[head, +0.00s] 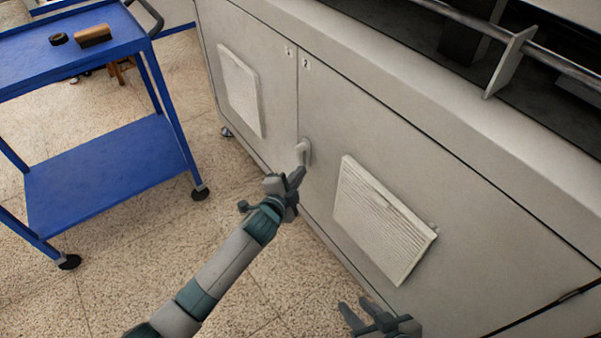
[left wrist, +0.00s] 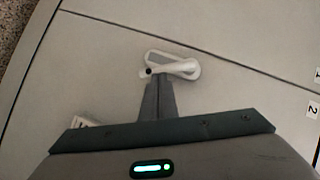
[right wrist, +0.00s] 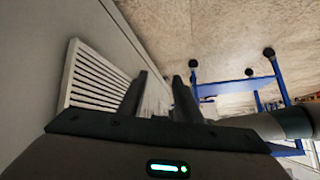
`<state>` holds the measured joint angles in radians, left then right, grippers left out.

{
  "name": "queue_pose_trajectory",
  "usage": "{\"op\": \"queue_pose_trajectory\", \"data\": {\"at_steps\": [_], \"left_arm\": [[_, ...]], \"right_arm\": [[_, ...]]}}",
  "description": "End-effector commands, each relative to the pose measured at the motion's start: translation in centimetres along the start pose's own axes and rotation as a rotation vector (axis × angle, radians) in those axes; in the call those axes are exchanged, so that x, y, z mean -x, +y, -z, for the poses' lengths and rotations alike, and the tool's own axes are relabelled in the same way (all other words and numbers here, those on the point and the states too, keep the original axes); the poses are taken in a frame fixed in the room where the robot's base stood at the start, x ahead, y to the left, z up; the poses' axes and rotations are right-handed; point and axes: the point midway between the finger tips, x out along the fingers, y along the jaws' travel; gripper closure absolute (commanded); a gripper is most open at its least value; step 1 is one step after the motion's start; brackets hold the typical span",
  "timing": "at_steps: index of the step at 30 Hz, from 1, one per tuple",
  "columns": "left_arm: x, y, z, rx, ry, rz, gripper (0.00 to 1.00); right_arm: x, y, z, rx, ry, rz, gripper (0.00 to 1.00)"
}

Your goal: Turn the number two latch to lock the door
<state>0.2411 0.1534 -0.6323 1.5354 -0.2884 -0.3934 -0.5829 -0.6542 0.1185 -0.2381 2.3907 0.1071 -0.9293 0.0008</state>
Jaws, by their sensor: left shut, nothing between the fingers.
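The grey latch (head: 304,151) sits on the cabinet front beside the seam between the two doors, on the number two door (head: 400,150). In the left wrist view the latch (left wrist: 174,66) has an oval plate with a lever lying across it at a slight angle. My left gripper (head: 299,173) is shut and empty, just below the latch. Its fingertips are at the lever's end in the left wrist view; I cannot tell whether they touch. My right gripper (head: 364,313) is open and empty, low in front of the cabinet; its spread fingers show in the right wrist view (right wrist: 160,82).
Small labels 1 (head: 289,51) and 2 (head: 305,63) mark the doors. Vent panels (head: 384,218) stand out from both doors. A blue cart (head: 105,170) with a dark roll and a brown-and-black object on top stands left. Floor between cart and cabinet is clear.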

Motion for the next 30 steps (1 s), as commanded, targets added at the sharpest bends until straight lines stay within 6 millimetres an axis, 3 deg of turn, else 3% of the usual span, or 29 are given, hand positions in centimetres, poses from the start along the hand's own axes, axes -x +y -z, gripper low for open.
{"op": "queue_pose_trajectory", "data": {"at_steps": [5, 11, 21, 30], "left_arm": [[-0.3, 0.6, -0.4, -0.058, 0.0, 0.04, 1.0], [-0.6, 0.9, -0.9, -0.125, 0.0, 0.084, 1.0], [-1.1, 1.1, -1.6, -0.238, -0.002, 0.159, 1.0], [-1.4, 1.0, -2.1, -0.315, 0.0, 0.21, 1.0]], "right_arm": [[-0.7, -0.9, 3.4, 0.028, 0.189, 0.014, 0.69], [0.0, -2.3, 7.5, 0.054, 0.427, 0.037, 0.69], [4.2, -4.9, 13.2, 0.085, 0.834, 0.081, 0.69], [8.2, -6.4, 15.5, 0.095, 1.081, 0.11, 0.69]]}}
